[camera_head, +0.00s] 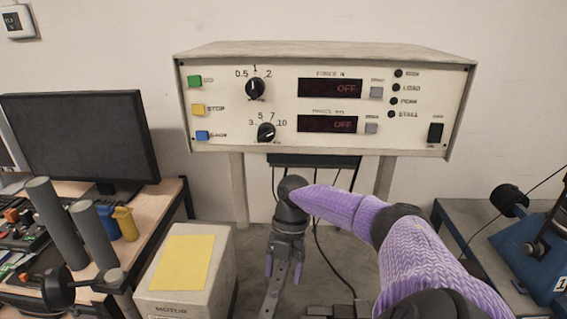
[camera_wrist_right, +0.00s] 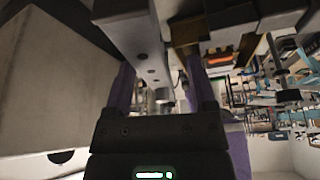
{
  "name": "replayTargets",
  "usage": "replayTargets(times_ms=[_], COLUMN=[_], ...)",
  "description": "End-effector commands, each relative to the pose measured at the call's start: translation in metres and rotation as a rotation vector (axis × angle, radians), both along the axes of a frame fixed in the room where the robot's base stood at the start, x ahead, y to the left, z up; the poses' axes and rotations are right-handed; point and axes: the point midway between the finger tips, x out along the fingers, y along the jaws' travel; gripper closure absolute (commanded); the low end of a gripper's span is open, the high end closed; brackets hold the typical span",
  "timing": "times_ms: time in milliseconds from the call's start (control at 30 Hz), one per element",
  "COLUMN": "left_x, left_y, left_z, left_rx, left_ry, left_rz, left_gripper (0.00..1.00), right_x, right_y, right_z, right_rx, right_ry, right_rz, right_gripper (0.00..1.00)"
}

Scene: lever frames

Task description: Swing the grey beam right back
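The grey beam (camera_head: 271,297) is a narrow bar at the bottom middle of the head view, running down out of the frame. My right gripper (camera_head: 283,269) points down over it, with one purple fingertip on each side. In the right wrist view a pale grey bar with bolts (camera_wrist_right: 133,40), which looks like the beam, lies between the two fingers (camera_wrist_right: 160,90). It is close to the left finger, with a gap to the right one, so the fingers look open around it. The beam's far end and pivot are hidden. My left gripper is not in view.
A control box (camera_head: 320,55) with buttons, knobs and displays reading OFF stands on legs behind. A pale box with a yellow sheet (camera_head: 184,262) is left of the gripper. Desks with a monitor (camera_head: 85,138) and a blue device (camera_head: 530,250) flank the sides. Cables hang behind.

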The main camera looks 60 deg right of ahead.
Motion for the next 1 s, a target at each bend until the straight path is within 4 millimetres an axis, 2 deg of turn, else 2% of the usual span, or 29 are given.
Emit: replayTargets(times_ms=[167,500,600,1000], left_x=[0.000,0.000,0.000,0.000], left_y=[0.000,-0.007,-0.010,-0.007], left_z=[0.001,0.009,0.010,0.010], left_rx=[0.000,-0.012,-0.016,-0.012], left_ry=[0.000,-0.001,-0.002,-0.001], left_rz=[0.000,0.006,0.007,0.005], left_gripper=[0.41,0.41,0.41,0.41], right_x=[0.000,0.001,0.001,0.000], right_y=[0.000,0.000,0.000,0.000], right_z=[0.004,0.083,0.096,0.100], right_rx=[-0.001,-0.001,-0.001,0.000], right_ry=[-0.001,-0.004,-0.003,0.000], right_rz=[0.000,0.000,0.000,0.000], right_gripper=[0.28,0.28,0.28,0.28])
